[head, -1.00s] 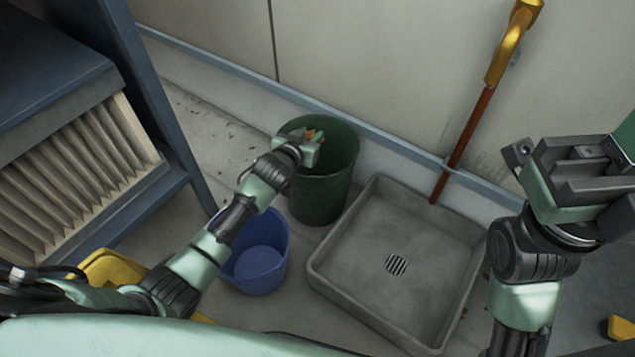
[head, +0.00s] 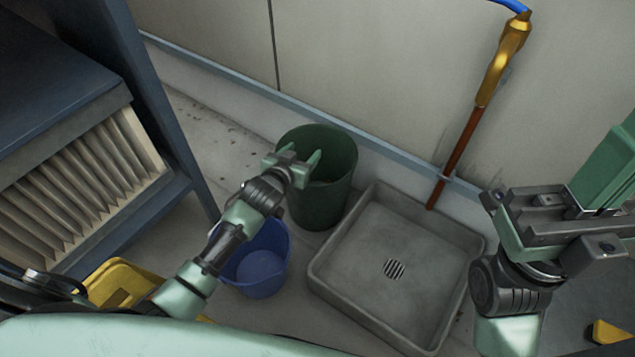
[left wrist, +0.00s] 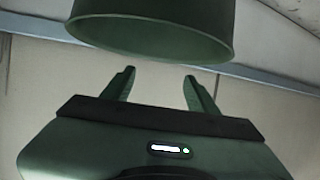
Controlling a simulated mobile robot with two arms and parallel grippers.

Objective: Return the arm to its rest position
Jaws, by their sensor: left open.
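My left gripper (head: 303,156) is open and empty at the near left rim of the dark green bin (head: 322,205). In the left wrist view its two fingers (left wrist: 160,75) stand apart with nothing between them, and the bin's rim (left wrist: 150,45) shows just beyond them. The bin stands upright on the floor; its inside is dark and I cannot make out what lies in it. My right gripper (head: 555,225) is at the right side of the head view, apart from everything; its jaw gap is not clear.
A blue bucket (head: 262,272) stands under my left forearm. A grey drain basin (head: 360,255) is right of the bin. A louvred unit (head: 75,180) in a blue frame is at left. A yellow object (head: 115,280) lies below it. A pipe with a yellow handle (head: 497,65) runs along the wall.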

